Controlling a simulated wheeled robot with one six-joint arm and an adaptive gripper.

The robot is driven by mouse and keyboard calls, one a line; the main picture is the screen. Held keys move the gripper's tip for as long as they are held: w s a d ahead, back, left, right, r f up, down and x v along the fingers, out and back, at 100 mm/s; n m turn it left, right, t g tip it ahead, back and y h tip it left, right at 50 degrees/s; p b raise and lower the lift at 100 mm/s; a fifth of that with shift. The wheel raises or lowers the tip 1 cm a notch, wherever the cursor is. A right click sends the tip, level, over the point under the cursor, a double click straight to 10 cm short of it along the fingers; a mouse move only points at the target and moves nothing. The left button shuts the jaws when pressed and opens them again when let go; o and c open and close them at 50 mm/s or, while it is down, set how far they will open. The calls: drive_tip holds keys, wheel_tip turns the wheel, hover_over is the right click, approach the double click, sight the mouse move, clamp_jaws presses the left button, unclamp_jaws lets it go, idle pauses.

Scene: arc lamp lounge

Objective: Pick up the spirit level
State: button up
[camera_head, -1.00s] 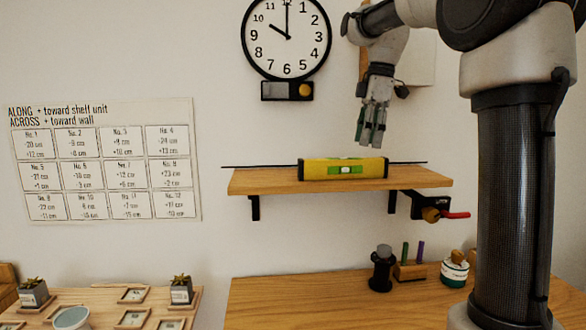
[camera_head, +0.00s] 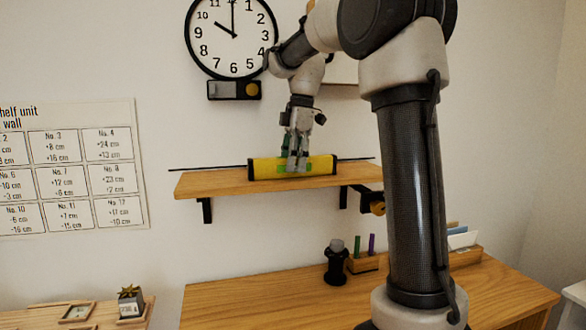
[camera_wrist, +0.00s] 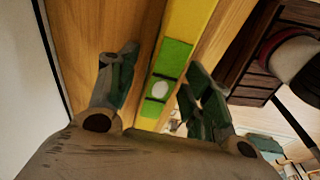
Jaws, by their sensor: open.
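The spirit level (camera_head: 262,169) is a yellow bar with black ends and a green middle, lying along the wooden wall shelf (camera_head: 215,184). My gripper (camera_head: 297,165) is open, fingers pointing down at the level's middle and covering part of it in the head view. In the wrist view, the level (camera_wrist: 186,30) runs between the spread fingers of my gripper (camera_wrist: 160,95). Its green section with a pale round vial shows between them, with a gap on both sides. Whether the fingertips touch the shelf cannot be told.
A clock (camera_head: 232,35) hangs on the wall above the shelf. Below are a wooden desk (camera_head: 250,305), a black grinder-like item (camera_head: 336,262) and a wooden pen holder (camera_head: 363,263). A wall chart (camera_head: 70,165) is at left. Black brackets hold up the shelf.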

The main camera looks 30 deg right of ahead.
clamp_jaws()
